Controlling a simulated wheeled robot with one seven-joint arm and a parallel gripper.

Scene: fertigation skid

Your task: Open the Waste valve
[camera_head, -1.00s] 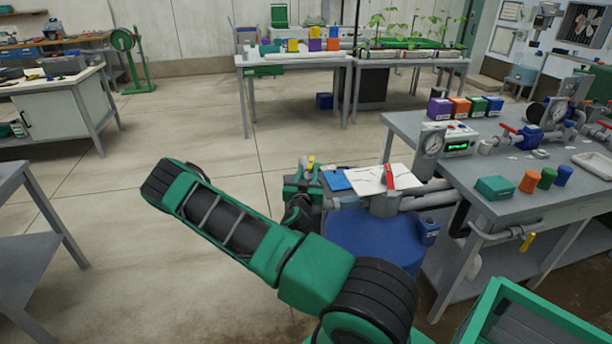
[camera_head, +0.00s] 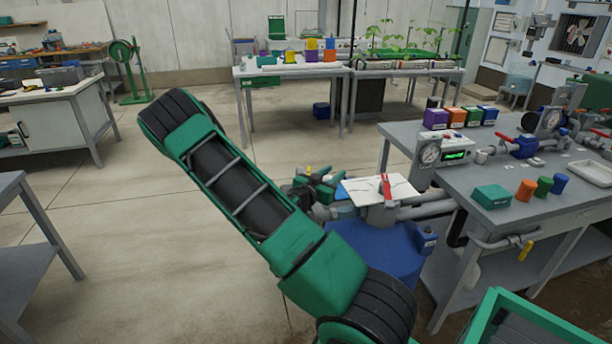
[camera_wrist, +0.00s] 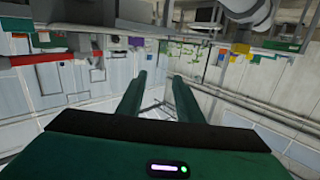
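A valve with a red lever handle (camera_head: 386,187) sits on the grey pipe above the blue drum (camera_head: 375,250) in the head view. A yellow-handled valve (camera_head: 526,250) hangs on piping at the table's front edge. Another small yellow handle (camera_head: 325,172) shows left of the drum. No label naming Waste is legible, so I cannot tell which valve it is. My gripper (camera_wrist: 162,76) is open in the wrist view, with two green fingers apart and nothing between them.
The grey skid table (camera_head: 470,170) stands right, carrying a pressure gauge (camera_head: 429,154), a red-handled blue valve (camera_head: 524,145), a teal box (camera_head: 491,196) and coloured caps. A white sheet (camera_head: 355,187) lies beside the red lever. The floor at left is open.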

